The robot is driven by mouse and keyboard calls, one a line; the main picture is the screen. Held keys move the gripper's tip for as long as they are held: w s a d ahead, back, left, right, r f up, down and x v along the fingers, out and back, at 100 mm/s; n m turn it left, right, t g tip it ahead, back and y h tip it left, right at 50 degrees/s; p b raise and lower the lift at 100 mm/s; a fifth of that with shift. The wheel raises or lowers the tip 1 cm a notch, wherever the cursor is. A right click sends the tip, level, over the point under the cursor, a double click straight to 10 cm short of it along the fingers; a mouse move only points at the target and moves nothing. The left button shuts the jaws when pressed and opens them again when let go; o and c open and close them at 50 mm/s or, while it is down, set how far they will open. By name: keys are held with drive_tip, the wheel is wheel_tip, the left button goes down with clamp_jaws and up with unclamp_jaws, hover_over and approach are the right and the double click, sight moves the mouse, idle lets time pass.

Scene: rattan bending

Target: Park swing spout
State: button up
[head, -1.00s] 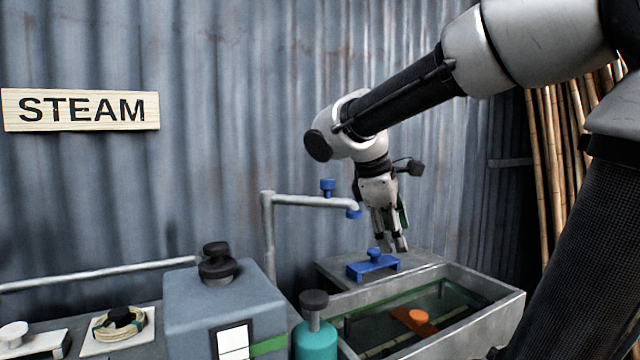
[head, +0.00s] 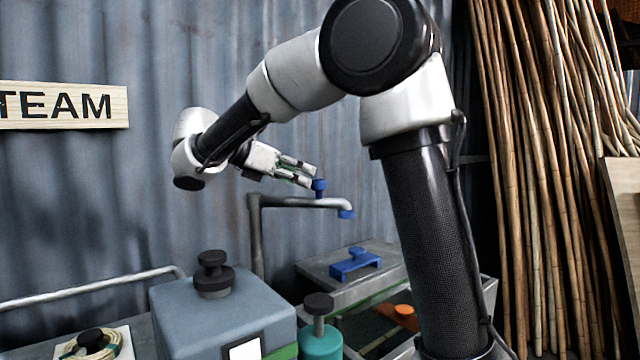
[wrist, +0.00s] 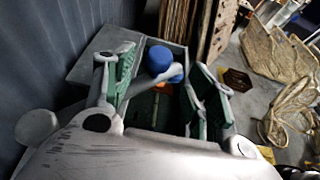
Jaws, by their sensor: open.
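The swing spout (head: 295,202) is a grey pipe on an upright post, pointing right over the tank in the head view. A blue knob (head: 319,187) stands on top of its arm and a blue nozzle (head: 346,214) hangs at its end. My gripper (head: 312,176) is open, with its fingertips close to the knob from the left. In the wrist view, the blue knob (wrist: 159,58) shows between the spread green-padded fingers of my gripper (wrist: 165,80). I cannot tell whether either finger touches it.
A blue bracket (head: 355,263) sits on the grey slab (head: 320,271) below the spout. The grey-blue boiler box (head: 215,312) with a black knob and a teal bottle (head: 321,342) stand in front. Bamboo poles (head: 530,180) lean at the right.

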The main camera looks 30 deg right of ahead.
sight(319, 182)
drive_tip(key=x, duration=0.7)
drive_tip(key=shift+w+d+f, duration=0.1)
drive_tip(key=shift+d, duration=0.25)
clamp_jaws()
